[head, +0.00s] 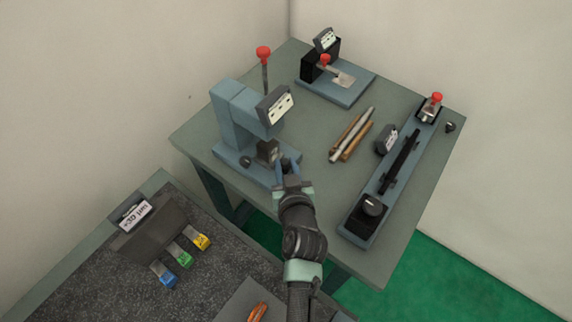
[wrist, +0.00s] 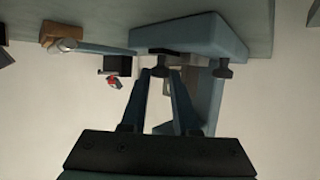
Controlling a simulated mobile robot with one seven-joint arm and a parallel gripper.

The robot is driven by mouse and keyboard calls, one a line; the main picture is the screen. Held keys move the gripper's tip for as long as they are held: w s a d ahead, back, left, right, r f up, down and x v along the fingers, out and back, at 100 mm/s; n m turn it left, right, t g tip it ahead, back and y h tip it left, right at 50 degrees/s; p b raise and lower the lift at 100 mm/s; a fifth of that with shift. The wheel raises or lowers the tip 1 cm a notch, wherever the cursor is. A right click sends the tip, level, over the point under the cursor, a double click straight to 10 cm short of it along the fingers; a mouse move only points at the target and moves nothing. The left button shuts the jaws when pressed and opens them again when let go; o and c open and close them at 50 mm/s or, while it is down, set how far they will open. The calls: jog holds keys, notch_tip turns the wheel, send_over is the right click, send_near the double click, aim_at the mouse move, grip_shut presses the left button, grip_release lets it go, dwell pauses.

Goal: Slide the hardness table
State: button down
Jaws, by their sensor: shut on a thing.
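The hardness tester (head: 232,112) is a blue-grey machine with a display and a red-knobbed lever, on the near left of the green-grey table. A small dark block, apparently its sliding table (head: 267,150), sits on its base under the head. One dark knob (head: 246,162) shows at the left of the base, and in the wrist view it is the free knob (wrist: 222,70). My gripper (head: 287,165) is at the base's front right. In the wrist view its fingertips (wrist: 160,73) close on the other dark knob, mostly hidden between them.
A second instrument (head: 337,80) stands at the back. Rods on a wooden rest (head: 351,136) lie mid-table. A long bench fixture (head: 380,185) runs along the right. A dark speckled counter (head: 100,265) with coloured tags is at front left. The table (head: 315,190) is clear right of my gripper.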

jog(key=shift+s+d+f+b, duration=0.2)
jog(key=shift+d+b, duration=0.1)
jog(key=shift+b, duration=0.05)
jog(key=s+d+b, duration=0.1)
jog(key=d, duration=0.1)
jog(key=s+d+b, duration=0.1)
jog(key=s+d, duration=0.1)
jog(key=s+d+b, duration=0.1)
jog(key=d+b, duration=0.1)
jog(key=shift+s+d, duration=0.15)
jog(key=shift+s, duration=0.1)
jog(key=c, duration=1)
grip_release()
jog(key=shift+o, duration=0.4)
jog(key=shift+s+r, duration=0.1)
jog(key=shift+r, duration=0.05)
jog(key=b+v, duration=0.1)
jog(key=v, duration=1.1)
jog(key=shift+s+r+b, duration=0.25)
jog(key=shift+s+b, duration=0.1)
